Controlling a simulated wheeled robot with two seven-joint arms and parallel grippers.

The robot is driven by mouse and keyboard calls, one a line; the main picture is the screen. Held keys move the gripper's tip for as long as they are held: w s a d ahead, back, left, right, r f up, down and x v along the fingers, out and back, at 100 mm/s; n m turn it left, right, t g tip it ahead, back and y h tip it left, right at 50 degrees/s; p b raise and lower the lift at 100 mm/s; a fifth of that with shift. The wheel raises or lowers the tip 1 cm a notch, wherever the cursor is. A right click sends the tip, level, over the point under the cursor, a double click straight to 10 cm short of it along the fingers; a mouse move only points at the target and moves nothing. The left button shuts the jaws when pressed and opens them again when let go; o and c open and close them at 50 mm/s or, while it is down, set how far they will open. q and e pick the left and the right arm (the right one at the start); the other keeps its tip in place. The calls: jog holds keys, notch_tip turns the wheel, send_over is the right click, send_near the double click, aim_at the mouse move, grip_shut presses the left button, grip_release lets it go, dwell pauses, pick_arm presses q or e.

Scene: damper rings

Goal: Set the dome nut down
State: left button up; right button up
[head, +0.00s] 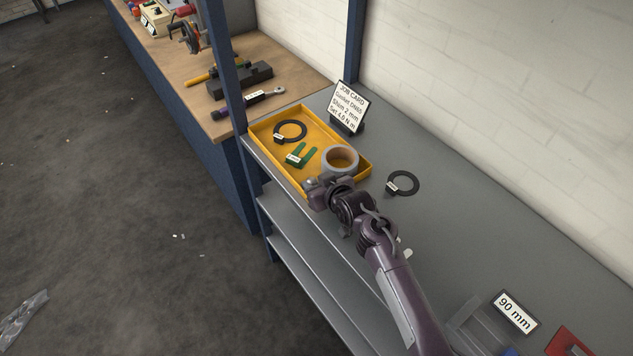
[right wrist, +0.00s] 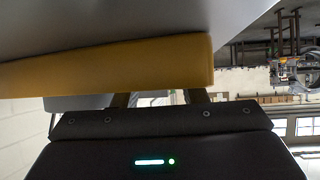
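I cannot make out a dome nut in either view. My right gripper (head: 318,192) is at the near right corner of the yellow tray (head: 262,133), by its front wall. In the right wrist view, two fingers (right wrist: 158,98) stand well apart with a bright gap between them. Their tips are hidden behind the yellow wall (right wrist: 110,66). In the tray lie a black ring (head: 291,125), a green forked shim (head: 305,150) and a grey ring with a tan inside (head: 340,149). My left gripper is not in view.
Another tagged black ring (head: 404,175) lies on the grey shelf top (head: 470,215), right of the tray. A job card (head: 349,106) stands behind it. A 90 mm sign (head: 515,312) and a red thing (head: 568,343) are at lower right. Shelf between is largely clear.

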jog(key=shift+o, duration=1.1)
jog(key=shift+s, duration=0.2)
jog(key=b+v, duration=0.1)
jog(key=v, duration=0.5)
jog(key=shift+s+d+b, duration=0.15)
jog(key=shift+b, duration=0.2)
jog(key=shift+s+d+r, duration=0.2)
jog(key=shift+s+r, duration=0.15)
jog(key=shift+r, duration=0.1)
jog(key=shift+c, duration=0.3)
grip_shut()
